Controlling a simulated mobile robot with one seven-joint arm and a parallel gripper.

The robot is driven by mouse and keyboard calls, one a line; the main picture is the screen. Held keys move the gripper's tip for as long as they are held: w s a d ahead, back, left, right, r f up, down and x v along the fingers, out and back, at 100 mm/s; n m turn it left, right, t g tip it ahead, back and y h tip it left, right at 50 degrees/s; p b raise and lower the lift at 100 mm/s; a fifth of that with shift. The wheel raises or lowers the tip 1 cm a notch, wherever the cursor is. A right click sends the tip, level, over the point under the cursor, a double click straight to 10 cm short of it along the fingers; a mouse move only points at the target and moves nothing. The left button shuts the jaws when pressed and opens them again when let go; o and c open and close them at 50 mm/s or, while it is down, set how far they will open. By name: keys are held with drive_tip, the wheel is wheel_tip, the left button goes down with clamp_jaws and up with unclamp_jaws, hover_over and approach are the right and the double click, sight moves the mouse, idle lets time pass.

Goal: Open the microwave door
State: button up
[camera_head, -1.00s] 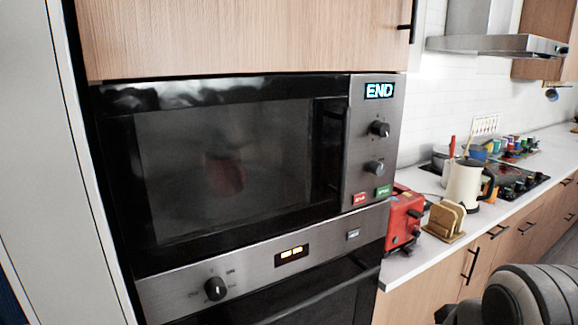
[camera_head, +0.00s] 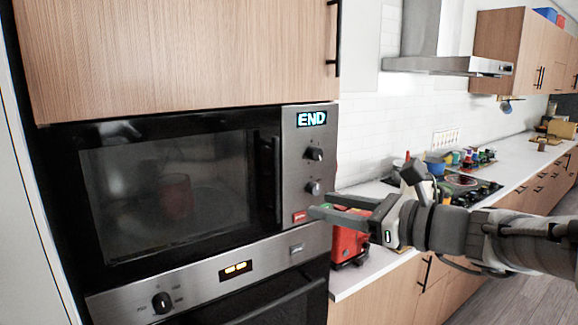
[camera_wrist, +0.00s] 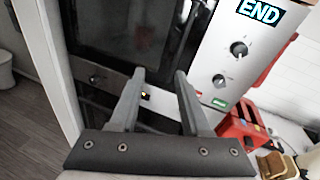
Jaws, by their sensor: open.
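The microwave (camera_head: 320,135) is built into a cabinet, and its display reads END. Its dark glass door (camera_head: 100,190) is shut, with a dark vertical handle (camera_head: 268,180) along its right side. A reddish object (camera_head: 176,196) shows dimly through the glass. My gripper (camera_head: 322,203) is open and empty, in front of the lower control panel, right of the handle. A red button (camera_head: 299,217) is just left of the fingertips. In the wrist view my gripper (camera_wrist: 160,74) points at the microwave front, and a green button (camera_wrist: 220,104) lies right of the fingers.
An oven (camera_head: 160,304) sits below the microwave. A red appliance (camera_head: 345,246) stands on the counter (camera_head: 365,275) just right of it, behind and below my gripper. A wooden cabinet (camera_head: 180,50) is above. Floor shows at the lower right.

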sight(278, 167)
drive_tip(key=w+a+m, duration=0.1)
drive_tip(key=w+a, duration=0.2)
drive_tip(key=w, duration=0.1)
drive_tip(key=w+a+r+t+p, duration=0.1)
drive_tip(key=w+a, duration=0.2)
drive_tip(key=w, duration=0.2)
drive_tip(key=w+a+r+m+t+p, duration=0.1)
drive_tip(key=w+a, duration=0.2)
drive_tip(key=w, duration=0.2)
drive_tip(key=shift+w+a+r+m, duration=0.1)
drive_tip(key=shift+a+m, duration=0.2)
drive_tip(key=shift+a, duration=0.1)
clamp_jaws()
idle(1.0)
